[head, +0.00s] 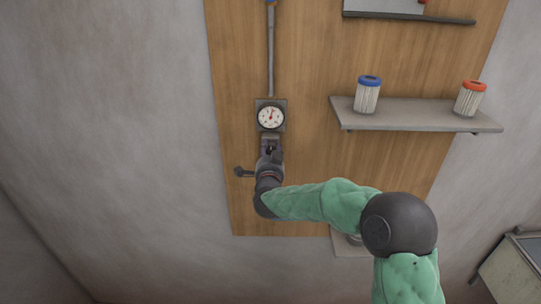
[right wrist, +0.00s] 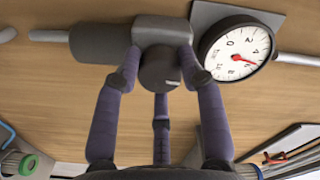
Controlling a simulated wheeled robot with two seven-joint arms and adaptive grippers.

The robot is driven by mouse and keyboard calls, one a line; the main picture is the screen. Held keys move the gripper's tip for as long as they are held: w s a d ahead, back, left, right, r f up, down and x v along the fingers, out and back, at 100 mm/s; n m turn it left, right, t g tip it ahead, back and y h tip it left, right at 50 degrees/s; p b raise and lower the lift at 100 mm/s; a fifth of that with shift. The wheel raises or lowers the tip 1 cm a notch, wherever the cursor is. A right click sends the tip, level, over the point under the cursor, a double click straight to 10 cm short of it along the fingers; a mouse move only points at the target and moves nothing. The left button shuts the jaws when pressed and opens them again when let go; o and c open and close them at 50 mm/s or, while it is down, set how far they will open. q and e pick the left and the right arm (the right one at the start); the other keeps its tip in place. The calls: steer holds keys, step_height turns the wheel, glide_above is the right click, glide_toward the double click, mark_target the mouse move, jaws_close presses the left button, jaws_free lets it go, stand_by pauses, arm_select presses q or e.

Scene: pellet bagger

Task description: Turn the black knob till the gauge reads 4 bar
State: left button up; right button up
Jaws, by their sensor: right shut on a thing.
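The black knob (right wrist: 160,70) sits on the underside of a dark grey regulator body (right wrist: 105,42) in the right wrist view. My right gripper (right wrist: 160,82) has its purple fingers around the knob and is shut on it. In the head view my right gripper (head: 269,157) is just below the gauge and hides most of the knob. The round white gauge (right wrist: 238,52) has a red needle and black numbers. It also shows in the head view (head: 270,117), its needle pointing about straight up, slightly right. My left gripper is not in view.
A grey pipe (head: 271,55) rises from the gauge on a wooden wall board (head: 235,60). On the right, a grey shelf (head: 415,117) holds a blue-capped cartridge (head: 368,95) and a red-capped cartridge (head: 470,98). The board left of the gauge is clear.

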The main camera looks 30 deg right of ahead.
steer(key=n, duration=0.4)
steer(key=shift+n, duration=0.3)
stand_by(0.3)
steer(key=o, duration=1.1)
steer(key=shift+o, duration=0.2)
steer(key=shift+s, duration=0.1)
steer(key=v, duration=1.2)
